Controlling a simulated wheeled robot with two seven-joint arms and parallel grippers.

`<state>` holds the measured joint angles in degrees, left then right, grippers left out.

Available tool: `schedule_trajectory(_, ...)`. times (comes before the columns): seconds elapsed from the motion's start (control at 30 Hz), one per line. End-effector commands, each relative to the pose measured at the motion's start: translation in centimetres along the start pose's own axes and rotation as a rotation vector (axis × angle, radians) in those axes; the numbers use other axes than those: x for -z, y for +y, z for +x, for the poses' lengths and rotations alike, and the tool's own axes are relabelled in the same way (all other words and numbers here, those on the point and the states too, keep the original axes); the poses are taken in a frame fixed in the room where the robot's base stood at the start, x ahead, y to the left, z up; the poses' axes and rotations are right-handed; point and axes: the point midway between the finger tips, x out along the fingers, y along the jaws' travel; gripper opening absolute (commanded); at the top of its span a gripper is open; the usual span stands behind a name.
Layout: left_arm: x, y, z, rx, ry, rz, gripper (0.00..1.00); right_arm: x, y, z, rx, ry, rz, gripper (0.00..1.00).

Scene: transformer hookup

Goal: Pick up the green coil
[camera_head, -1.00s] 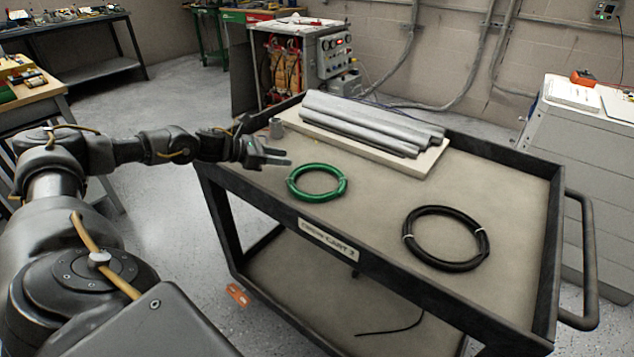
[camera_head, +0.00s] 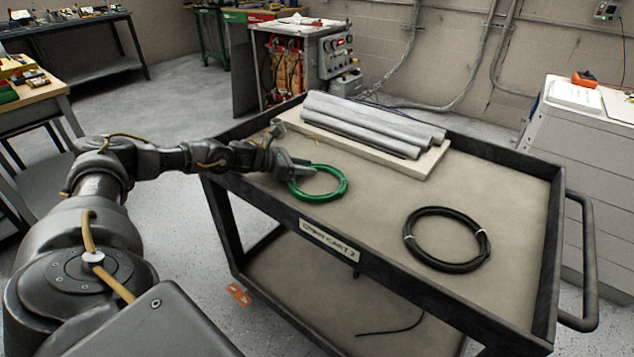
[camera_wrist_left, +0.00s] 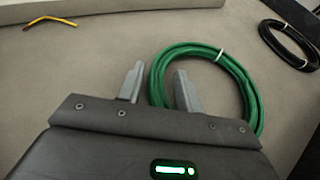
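The green coil (camera_head: 344,184) lies flat on the top of the cart, near its left front edge. My left gripper (camera_head: 303,170) is at the coil's left side. In the left wrist view the two fingers of the left gripper (camera_wrist_left: 158,85) are apart, and the near left part of the green coil (camera_wrist_left: 155,72) passes between them. One finger is outside the ring and the other is over or inside it. Contact cannot be told. My right gripper is not in view.
A black coil (camera_head: 409,239) lies to the right on the cart (camera_head: 510,210). Grey tubes (camera_head: 365,124) rest on a pale board (camera_head: 424,168) behind the green coil. A raised dark rim borders the cart top. The cart's middle is clear.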

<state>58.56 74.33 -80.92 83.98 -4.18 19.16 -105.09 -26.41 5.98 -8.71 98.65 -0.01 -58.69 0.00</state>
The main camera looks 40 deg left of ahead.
Motion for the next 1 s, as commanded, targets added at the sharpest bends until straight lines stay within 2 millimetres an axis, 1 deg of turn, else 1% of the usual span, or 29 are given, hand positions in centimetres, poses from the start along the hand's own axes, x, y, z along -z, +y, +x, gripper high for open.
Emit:
schedule_trajectory(0.17,0.0,0.01,0.01,0.0,0.0,0.0,0.35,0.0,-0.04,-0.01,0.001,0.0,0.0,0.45)
schedule_trajectory(0.43,0.01,0.01,-0.02,0.0,0.0,0.0,0.0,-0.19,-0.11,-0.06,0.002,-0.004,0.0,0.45)
schedule_trajectory(1.0,-0.39,0.06,-0.15,-0.001,-0.004,0.001,0.0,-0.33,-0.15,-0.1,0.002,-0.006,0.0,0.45)
